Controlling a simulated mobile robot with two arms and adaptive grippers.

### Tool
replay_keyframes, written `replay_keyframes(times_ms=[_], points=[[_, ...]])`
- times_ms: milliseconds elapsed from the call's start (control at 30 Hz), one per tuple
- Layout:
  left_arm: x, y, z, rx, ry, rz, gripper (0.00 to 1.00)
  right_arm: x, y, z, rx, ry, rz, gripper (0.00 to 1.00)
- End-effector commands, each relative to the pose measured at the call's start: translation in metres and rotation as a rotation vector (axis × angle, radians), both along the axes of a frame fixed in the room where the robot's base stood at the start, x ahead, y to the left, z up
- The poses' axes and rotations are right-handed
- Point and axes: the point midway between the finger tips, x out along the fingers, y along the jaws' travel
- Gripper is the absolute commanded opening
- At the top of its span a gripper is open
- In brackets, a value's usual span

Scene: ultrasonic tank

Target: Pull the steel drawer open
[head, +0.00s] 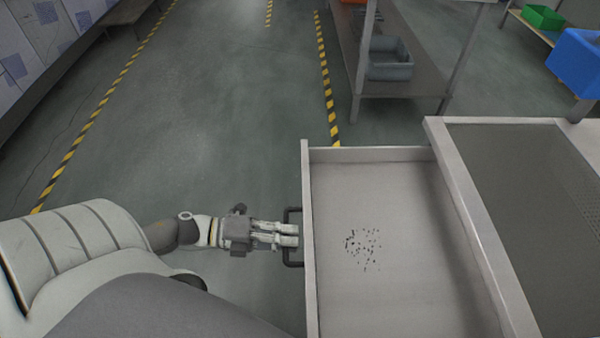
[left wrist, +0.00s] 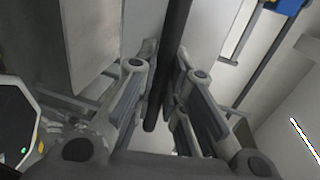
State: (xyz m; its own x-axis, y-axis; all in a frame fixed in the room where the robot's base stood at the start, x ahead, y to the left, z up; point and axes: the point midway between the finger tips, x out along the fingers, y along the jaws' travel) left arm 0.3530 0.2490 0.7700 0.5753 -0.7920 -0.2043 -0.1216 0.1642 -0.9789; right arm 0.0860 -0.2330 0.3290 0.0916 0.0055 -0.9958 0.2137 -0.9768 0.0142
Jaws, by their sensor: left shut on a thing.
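The steel drawer (head: 400,285) stands pulled out from the steel unit in the head view, with its inside showing and a patch of small dark specks on its floor. Its dark bar handle (head: 289,263) sticks out from the drawer's front on the left. My left gripper (head: 296,235) is at this handle, shut on it. In the left wrist view the dark handle bar (left wrist: 176,50) runs between the two fingers of the left gripper (left wrist: 165,100). My right gripper is not in view.
The steel unit's top (head: 540,190) lies right of the drawer. A steel shelf with a grey bin (head: 390,62) stands behind, and blue (head: 578,60) and green (head: 542,17) bins are at the far right. The floor left of the drawer is clear, with yellow-black tape lines.

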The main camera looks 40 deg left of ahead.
Motion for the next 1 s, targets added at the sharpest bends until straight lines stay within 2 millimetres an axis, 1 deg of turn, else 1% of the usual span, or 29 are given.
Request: replay_keyframes(times_ms=[100, 367, 400, 567, 867, 1000], points=[[-0.0014, 0.0021, 0.0002, -0.001, -0.001, 0.000, 0.00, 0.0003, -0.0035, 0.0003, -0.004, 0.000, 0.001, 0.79], [-0.0013, 0.0019, 0.0002, -0.001, -0.001, 0.000, 0.00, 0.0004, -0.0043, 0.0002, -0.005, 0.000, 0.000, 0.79], [-0.0012, 0.0019, 0.0002, -0.001, -0.001, 0.000, 0.12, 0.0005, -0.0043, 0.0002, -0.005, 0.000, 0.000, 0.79], [-0.0012, 0.0018, 0.0002, -0.001, -0.001, 0.000, 0.33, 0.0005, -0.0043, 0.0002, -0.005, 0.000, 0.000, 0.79], [-0.0010, 0.0014, 0.0009, -0.002, -0.002, 0.000, 0.34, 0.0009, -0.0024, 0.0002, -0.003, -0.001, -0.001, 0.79], [-0.0049, 0.0062, 0.0012, -0.001, 0.001, 0.000, 0.34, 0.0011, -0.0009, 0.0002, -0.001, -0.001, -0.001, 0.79]])
